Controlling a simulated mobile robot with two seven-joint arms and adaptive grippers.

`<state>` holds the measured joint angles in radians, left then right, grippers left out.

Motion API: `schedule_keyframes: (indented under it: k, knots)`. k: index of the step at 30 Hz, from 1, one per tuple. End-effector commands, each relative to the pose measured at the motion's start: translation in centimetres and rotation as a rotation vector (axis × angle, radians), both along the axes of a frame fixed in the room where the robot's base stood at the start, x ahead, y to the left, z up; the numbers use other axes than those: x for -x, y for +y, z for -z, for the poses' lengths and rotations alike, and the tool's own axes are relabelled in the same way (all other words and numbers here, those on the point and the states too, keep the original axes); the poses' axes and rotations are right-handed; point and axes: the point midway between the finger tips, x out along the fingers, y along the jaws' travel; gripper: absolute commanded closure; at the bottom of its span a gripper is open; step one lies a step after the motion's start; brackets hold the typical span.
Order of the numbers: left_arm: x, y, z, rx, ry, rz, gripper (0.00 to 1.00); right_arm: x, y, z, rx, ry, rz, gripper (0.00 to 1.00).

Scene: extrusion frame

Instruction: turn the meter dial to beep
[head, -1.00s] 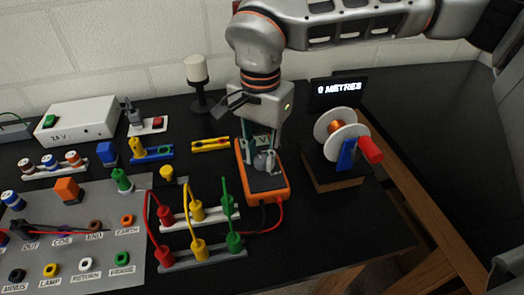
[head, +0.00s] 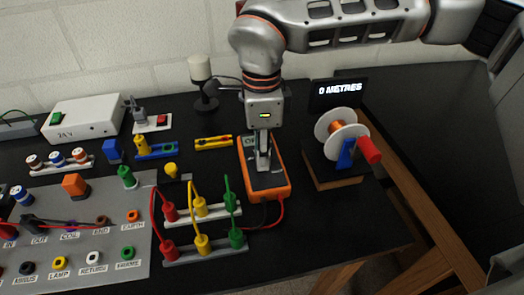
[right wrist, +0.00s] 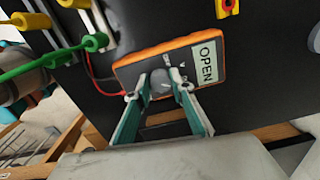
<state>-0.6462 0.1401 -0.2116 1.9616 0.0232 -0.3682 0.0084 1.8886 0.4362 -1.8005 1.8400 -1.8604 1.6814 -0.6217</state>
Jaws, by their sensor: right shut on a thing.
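The orange-edged black meter (head: 281,188) lies on the bench in the middle of the head view. It also shows in the right wrist view (right wrist: 128,72), with a pale display (right wrist: 206,61) reading OPEN. The grey dial (right wrist: 160,84) is on its face, partly hidden by my fingers. My right gripper (head: 263,164) points down over the meter, and its two fingers (right wrist: 158,80) are shut on the dial from both sides. The dial is mostly hidden in the head view. My left gripper is not in view.
A cable reel (head: 334,126) with a red handle and a 0 METRES display (head: 336,92) stand right of the meter. Red, yellow and green leads (head: 195,205) stand to its left, near a grey socket panel (head: 140,262).

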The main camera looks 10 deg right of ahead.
Motion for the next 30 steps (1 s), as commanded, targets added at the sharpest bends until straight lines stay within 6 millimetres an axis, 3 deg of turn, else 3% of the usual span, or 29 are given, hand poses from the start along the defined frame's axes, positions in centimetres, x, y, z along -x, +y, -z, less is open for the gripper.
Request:
schedule_keyframes:
  k: [30]
  knots:
    - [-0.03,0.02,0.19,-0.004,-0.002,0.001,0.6,-0.28,-0.18,0.06,0.0,0.001,0.964,0.99]
